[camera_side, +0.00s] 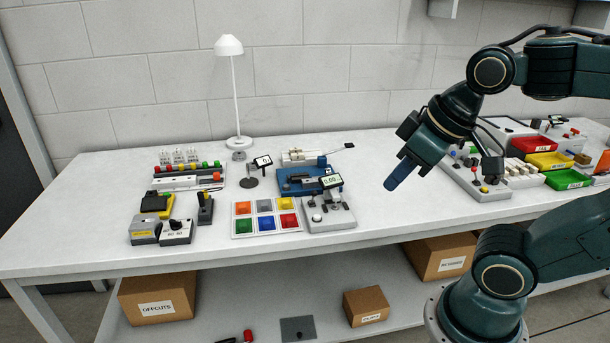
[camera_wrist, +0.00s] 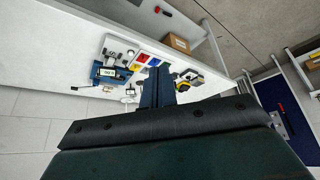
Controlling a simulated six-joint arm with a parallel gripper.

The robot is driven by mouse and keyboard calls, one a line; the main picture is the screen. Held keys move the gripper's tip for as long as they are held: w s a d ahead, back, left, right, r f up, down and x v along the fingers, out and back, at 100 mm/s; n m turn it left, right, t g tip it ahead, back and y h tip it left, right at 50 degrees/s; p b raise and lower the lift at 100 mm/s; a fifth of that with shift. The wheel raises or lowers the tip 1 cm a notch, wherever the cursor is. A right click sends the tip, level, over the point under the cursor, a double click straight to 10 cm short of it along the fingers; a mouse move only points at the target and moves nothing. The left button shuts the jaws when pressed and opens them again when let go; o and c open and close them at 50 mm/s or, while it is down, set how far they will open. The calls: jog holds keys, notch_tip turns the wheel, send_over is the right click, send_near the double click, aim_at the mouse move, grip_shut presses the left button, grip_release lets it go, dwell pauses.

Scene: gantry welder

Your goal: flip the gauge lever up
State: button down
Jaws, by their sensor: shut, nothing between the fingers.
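A grey gauge unit (camera_side: 330,218) with a tilted display reading 0.00 (camera_side: 331,181) stands on the bench, right of the colour tray. It also shows in the wrist view (camera_wrist: 118,48). Small dark and light parts stand on its base; I cannot tell which one is the lever or how it sits. Behind it, a thin arm with a black end (camera_side: 348,146) sticks out from a white block (camera_side: 300,157). My gripper (camera_side: 391,186) is shut and empty, in the air to the right of the gauge unit and apart from it. Its blue fingers lie together in the wrist view (camera_wrist: 157,82).
A blue vise (camera_side: 300,180) stands directly behind the gauge unit. The colour tray (camera_side: 236,236) is left. Sorting bins (camera_side: 548,160) and a lever panel (camera_side: 482,190) are right. The bench between is bare.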

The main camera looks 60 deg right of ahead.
aim_at(313, 197)
jog(key=w+d+f+n+g+h, duration=0.1)
jog(key=w+d+n, duration=0.1)
jog(key=w+n, duration=0.35)
jog(key=w+d+f+n+g+h, duration=0.1)
jog(key=w+d+n, duration=0.1)
jog(key=w, duration=0.7)
jog(key=w+d+f+n+g+h, duration=0.1)
jog(key=w+f+n+g+h, duration=0.1)
jog(key=w+f+n, duration=0.6)
jog(key=shift+w+d+f+g, duration=0.3)
jog(key=shift+w+f, duration=0.4)
jog(key=shift+w, duration=1.1)
jog(key=shift+d+f, duration=0.1)
jog(key=shift+f, duration=0.05)
jog(key=x, duration=0.9)
jog(key=shift+d+f, duration=0.15)
jog(key=shift+s+d, duration=0.15)
jog(key=shift+d, duration=0.85)
jog(key=shift+s+d, duration=0.2)
jog(key=shift+d, duration=0.8)
